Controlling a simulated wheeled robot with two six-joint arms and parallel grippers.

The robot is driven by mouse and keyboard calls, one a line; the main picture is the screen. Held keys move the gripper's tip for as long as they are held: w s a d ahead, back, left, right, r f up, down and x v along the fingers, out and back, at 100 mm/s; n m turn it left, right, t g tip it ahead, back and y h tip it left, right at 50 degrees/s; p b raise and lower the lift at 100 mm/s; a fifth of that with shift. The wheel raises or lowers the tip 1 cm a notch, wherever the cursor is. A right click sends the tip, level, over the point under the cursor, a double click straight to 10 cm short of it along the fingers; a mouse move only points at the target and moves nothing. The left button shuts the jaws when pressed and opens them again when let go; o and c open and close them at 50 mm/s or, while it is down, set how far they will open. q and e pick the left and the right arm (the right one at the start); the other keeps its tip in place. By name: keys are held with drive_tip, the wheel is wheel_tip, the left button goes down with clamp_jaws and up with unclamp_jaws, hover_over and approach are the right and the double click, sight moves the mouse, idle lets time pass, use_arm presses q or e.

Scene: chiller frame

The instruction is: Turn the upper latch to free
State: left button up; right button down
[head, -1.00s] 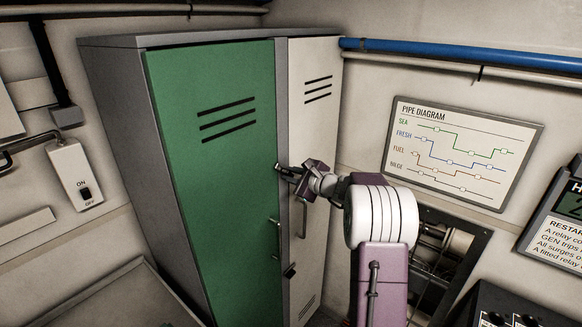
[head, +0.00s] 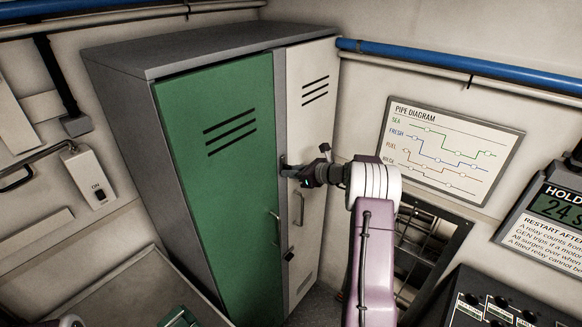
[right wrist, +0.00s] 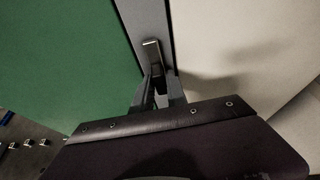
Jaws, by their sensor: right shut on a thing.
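The upper latch (right wrist: 152,52) is a small grey metal lever on the grey post between the green door and the white door. In the right wrist view it lies roughly along the post. My right gripper (right wrist: 160,88) is shut on its near end, and the fingers hide part of it. In the head view the latch (head: 284,161) is small, with my right gripper (head: 291,171) at it from the right.
The tall locker has a green door (head: 215,190) and a white door (head: 308,110), each with a handle. A dark lower latch (head: 290,251) sits below. A pipe diagram (head: 450,150) hangs right of the locker. A tray edge (head: 115,285) shows at lower left.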

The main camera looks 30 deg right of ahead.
drive_tip(key=shift+r, duration=0.15)
drive_tip(key=shift+w, duration=0.1)
idle(0.3)
drive_tip(key=c, duration=1.4)
unclamp_jaws()
drive_tip(key=b+v, duration=0.4)
drive_tip(key=v, duration=0.5)
drive_tip(key=shift+d, duration=0.1)
